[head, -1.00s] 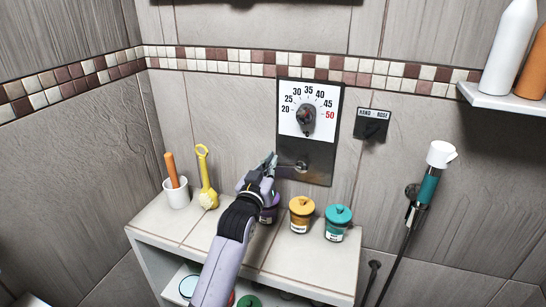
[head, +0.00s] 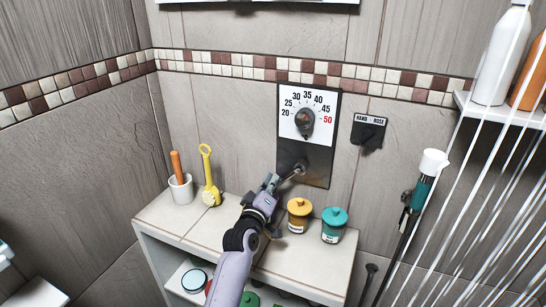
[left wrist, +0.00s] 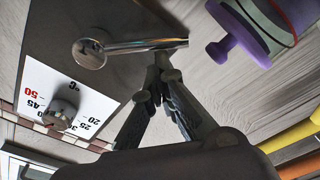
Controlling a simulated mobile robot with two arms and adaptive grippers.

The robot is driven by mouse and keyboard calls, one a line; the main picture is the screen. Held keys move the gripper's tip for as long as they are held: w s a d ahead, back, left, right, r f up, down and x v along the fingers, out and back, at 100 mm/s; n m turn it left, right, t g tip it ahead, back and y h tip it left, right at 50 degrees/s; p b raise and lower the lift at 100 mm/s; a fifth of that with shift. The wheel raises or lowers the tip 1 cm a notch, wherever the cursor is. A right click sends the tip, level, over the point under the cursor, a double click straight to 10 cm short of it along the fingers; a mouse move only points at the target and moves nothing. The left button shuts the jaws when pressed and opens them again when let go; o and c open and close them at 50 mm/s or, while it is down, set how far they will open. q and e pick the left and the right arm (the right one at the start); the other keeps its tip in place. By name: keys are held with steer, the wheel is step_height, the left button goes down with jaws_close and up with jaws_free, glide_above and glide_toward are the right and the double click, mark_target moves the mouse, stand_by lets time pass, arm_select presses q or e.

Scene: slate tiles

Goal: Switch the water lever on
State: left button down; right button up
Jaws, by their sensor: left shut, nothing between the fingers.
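The water lever (head: 294,172) is a thin metal rod on the lower part of the dark thermostat panel (head: 318,162). It points down and to the left from its round pivot. In the left wrist view the shiny rod (left wrist: 135,46) runs across just beyond my fingertips. My left gripper (head: 271,181) is shut and empty, with its tips (left wrist: 163,62) at the rod's free end; whether they touch it I cannot tell. White water streams (head: 490,170) fall at the right of the head view. My right gripper is not in view.
A temperature dial (head: 305,121) sits above the lever, and a hand/hose switch (head: 368,131) to its right. Yellow (head: 299,215) and teal (head: 334,225) jars, a yellow brush (head: 210,185) and a white cup (head: 181,190) stand on the ledge (head: 190,228). A hand shower (head: 422,190) hangs at right.

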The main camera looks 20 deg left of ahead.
arm_select(q)
steer(key=shift+d+f+n, duration=0.35)
steer(key=shift+f+n, duration=0.1)
steer(key=shift+n, duration=0.25)
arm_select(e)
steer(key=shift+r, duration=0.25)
